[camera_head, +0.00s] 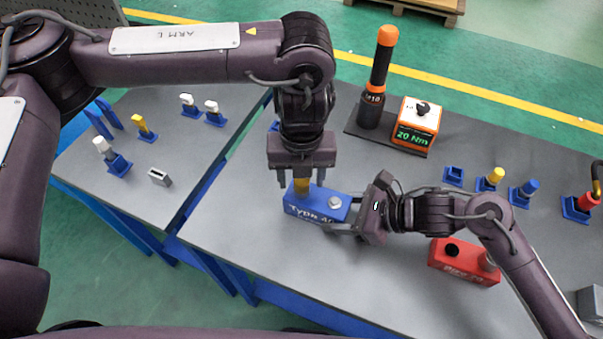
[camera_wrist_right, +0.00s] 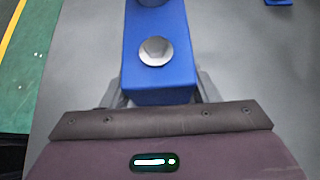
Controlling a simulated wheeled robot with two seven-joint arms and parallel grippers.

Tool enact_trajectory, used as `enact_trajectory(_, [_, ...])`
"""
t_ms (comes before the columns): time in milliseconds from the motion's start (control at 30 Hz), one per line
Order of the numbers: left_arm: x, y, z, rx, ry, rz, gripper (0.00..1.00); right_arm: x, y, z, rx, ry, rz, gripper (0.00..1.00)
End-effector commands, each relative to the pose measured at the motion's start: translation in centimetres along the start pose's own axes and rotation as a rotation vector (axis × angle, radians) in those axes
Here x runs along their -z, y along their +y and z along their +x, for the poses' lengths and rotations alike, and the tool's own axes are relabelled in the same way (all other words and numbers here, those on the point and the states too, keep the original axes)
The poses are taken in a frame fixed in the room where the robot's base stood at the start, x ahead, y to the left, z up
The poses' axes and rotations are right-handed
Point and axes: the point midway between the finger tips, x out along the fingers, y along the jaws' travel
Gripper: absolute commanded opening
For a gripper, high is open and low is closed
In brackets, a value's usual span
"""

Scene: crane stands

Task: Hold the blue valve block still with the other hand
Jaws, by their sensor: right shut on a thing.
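The blue valve block (camera_head: 331,206) lies on the grey table, with white lettering on its front face and a grey round knob on top. It also shows in the right wrist view (camera_wrist_right: 158,75), between the two fingers. My right gripper (camera_head: 346,219) is shut on its right end, coming in from the right.
A red block (camera_head: 464,262) lies right of the right gripper. An orange-black tool (camera_head: 377,77) and an orange torque display (camera_head: 415,125) stand behind. Blue stands with plugs (camera_head: 489,180) line the right. A side table (camera_head: 150,187) holds several more plugs. The front centre is clear.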

Motion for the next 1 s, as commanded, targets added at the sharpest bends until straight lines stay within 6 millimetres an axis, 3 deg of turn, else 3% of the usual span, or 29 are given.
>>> enact_trajectory(167, [0.06,-0.04,0.01,0.001,0.001,0.001,0.53,-0.02,0.03,0.0,-0.001,0.0,0.0,0.24])
enact_trajectory(233, [0.08,-0.04,0.03,0.001,0.002,0.001,0.46,-0.02,0.03,0.01,-0.001,0.0,0.0,0.24])
enact_trajectory(500, [0.1,-0.05,0.03,0.001,0.002,-0.012,0.46,-0.02,0.01,0.01,0.0,0.0,0.001,0.24])
enact_trajectory(800, [0.1,-0.02,0.02,0.0,0.002,-0.374,0.46,-0.02,0.0,0.01,0.0,0.0,0.001,0.24])
enact_trajectory(1000, [0.1,0.0,0.02,0.0,0.002,-0.492,0.46,-0.02,-0.01,0.01,0.0,-0.001,0.001,0.24])
